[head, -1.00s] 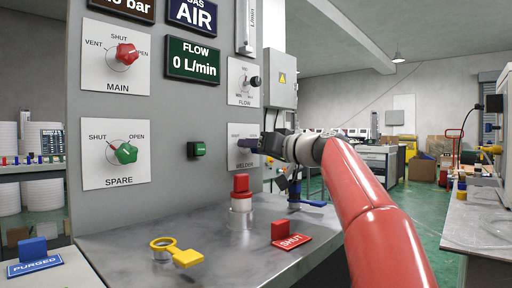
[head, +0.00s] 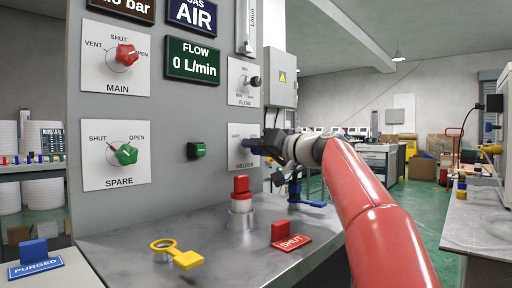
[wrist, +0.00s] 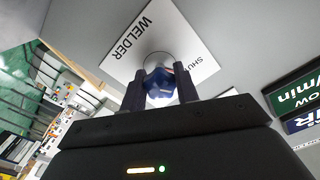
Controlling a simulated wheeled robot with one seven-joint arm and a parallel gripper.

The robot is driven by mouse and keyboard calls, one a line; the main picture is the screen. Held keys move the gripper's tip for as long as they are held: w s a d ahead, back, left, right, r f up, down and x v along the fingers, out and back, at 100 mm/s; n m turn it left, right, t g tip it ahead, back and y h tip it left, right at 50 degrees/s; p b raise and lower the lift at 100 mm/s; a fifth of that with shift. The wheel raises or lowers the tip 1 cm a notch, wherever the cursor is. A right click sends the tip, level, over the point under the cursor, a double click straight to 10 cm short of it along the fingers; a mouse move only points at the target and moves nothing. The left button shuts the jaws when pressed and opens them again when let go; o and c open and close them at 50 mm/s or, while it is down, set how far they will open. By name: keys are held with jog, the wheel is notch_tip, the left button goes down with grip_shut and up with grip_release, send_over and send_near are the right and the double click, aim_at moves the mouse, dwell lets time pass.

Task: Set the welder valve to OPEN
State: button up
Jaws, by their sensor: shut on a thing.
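The welder valve is a blue knob (wrist: 160,86) on a white plate marked WELDER and SHUT (wrist: 185,42) in the wrist view. In the head view the same plate (head: 236,157) sits at the lower right of the grey panel, partly behind my gripper. My gripper (wrist: 161,92) faces the panel with its two dark fingers on either side of the knob, shut on it. It also shows in the head view (head: 262,145). The OPEN mark and the knob's pointer are hidden, so I cannot tell its exact setting.
The panel also carries a red MAIN knob (head: 127,55), a green SPARE knob (head: 126,154) and a black FLOW knob (head: 254,81). A FLOW display (head: 194,60) reads 0 L/min. A red SHUT tag (head: 290,241) and a yellow ring tag (head: 180,253) lie on the bench below.

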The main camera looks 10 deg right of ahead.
jog(key=m+p, duration=0.1)
jog(key=m, duration=0.3)
jog(key=shift+r+m, duration=0.1)
jog(key=shift+m, duration=0.2)
jog(key=m+p, duration=0.1)
jog(key=m, duration=0.2)
jog(key=shift+m+p, duration=0.3)
jog(key=shift+m, duration=0.1)
jog(key=m+p, duration=0.2)
jog(key=m, duration=0.2)
jog(key=shift+m+p, duration=0.6)
jog(key=shift+m, duration=0.9)
jog(key=o, duration=1)
jog(key=shift+c, duration=0.2)
jog(key=b+v, duration=0.1)
jog(key=v, duration=0.6)
jog(key=shift+s+d, duration=0.25)
jog(key=shift+s, duration=0.05)
